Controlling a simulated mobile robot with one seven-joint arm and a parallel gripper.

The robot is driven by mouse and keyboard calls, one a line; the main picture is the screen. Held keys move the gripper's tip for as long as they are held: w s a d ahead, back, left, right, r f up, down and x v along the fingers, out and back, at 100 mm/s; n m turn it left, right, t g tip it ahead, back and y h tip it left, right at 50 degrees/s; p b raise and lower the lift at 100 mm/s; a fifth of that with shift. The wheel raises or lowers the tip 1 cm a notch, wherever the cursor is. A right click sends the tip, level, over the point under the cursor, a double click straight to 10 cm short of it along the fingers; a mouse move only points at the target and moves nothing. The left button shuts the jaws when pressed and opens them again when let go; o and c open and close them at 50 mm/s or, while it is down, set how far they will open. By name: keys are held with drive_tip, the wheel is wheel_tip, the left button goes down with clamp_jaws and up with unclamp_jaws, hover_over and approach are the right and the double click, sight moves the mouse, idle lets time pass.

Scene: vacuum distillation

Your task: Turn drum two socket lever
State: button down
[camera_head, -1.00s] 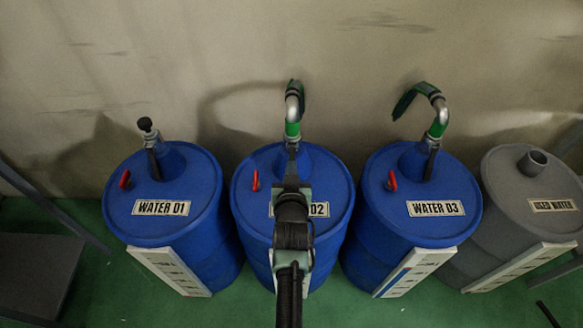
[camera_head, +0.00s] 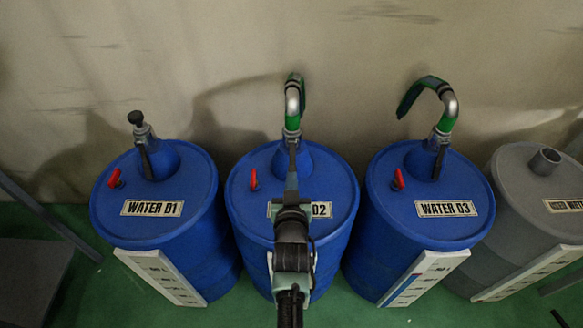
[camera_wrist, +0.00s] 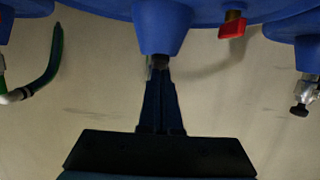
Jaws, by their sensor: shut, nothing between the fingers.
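Drum two (camera_head: 245,212) is the blue middle drum, its label partly covered by my arm. Its socket carries a metal elbow and green hose (camera_head: 292,122) at the back of the lid. The dark socket lever (camera_head: 292,152) hangs at the front of the socket, hard to separate from my fingers. My gripper (camera_head: 292,180) is over the lid, pointing at the socket. In the wrist view my gripper (camera_wrist: 160,68) has its fingers together, tips just at the blue socket neck (camera_wrist: 160,30). Whether they touch the lever is unclear.
Blue drum one (camera_head: 110,205) stands left and blue drum three (camera_head: 470,215) right, both close. A grey used-water drum (camera_head: 515,200) is at far right. A red valve handle (camera_head: 253,180) rises from drum two's lid. The wall (camera_head: 200,60) stands behind the drums.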

drive_tip(key=f+b, duration=0.1)
drive_tip(key=f, duration=0.1)
drive_tip(key=shift+w+f+b, duration=0.2)
drive_tip(key=shift+f+b, duration=0.1)
drive_tip(key=shift+b, duration=0.05)
drive_tip(key=shift+w+f+b, duration=0.25)
drive_tip(key=shift+f+b, duration=0.2)
drive_tip(key=shift+b, duration=0.1)
drive_tip(key=shift+w+f+b, duration=0.2)
drive_tip(key=shift+f+b, duration=0.25)
drive_tip(key=shift+b, duration=0.1)
drive_tip(key=shift+w+f+b, duration=0.55)
drive_tip(key=shift+f+b, duration=0.05)
drive_tip(key=shift+b, duration=0.3)
drive_tip(key=p+v, duration=0.4)
drive_tip(key=v, duration=0.9)
drive_tip(key=shift+w, duration=0.1)
